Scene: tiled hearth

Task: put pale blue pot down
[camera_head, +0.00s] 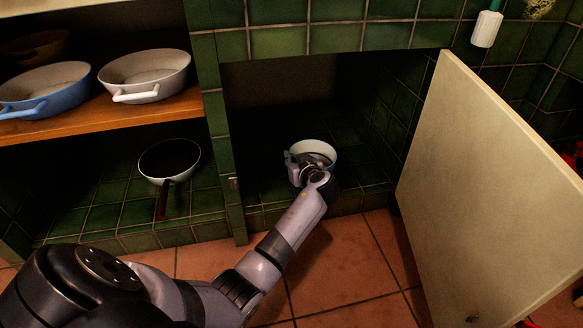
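The pale blue pot (323,149) is inside the open tiled compartment, close to its floor. Whether it rests on the tiles is hidden. My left arm reaches in from the lower left. My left gripper (312,164) is at the pot's near side and overlaps its near rim. The wrist covers the fingers, so I cannot see whether they grip the pot. My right gripper is not in view.
A cream door (480,180) stands open at the right of the compartment. A tiled divider (222,130) is at its left. A blue pan (45,90) and a white pan (145,75) sit on the wooden shelf; a dark pan (170,160) is below.

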